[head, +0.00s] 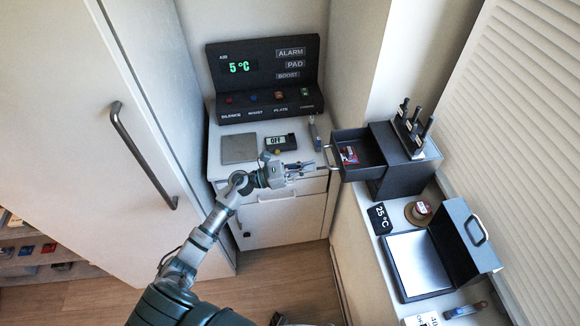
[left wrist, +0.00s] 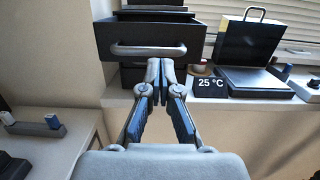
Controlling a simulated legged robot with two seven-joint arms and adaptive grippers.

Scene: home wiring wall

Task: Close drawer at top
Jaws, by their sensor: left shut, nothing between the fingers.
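A dark drawer (head: 361,155) stands pulled out to the left from a dark cabinet (head: 402,150) on the right-hand ledge. A small red item lies inside it. Its grey bar handle (head: 330,157) faces left; in the left wrist view the handle (left wrist: 148,49) runs across the drawer front (left wrist: 190,38). My left gripper (head: 311,168) is shut and empty, just left of the drawer and close to the handle. In the left wrist view the closed fingertips (left wrist: 160,65) are just below the handle; I cannot tell whether they touch it. My right gripper is not in view.
Tools in a rack (head: 415,125) stand on the cabinet. A 25 °C display (head: 380,218), a round red-topped item (head: 420,210) and an open dark box (head: 460,238) sit along the ledge. An alarm panel (head: 265,75) stands on the counter behind my arm.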

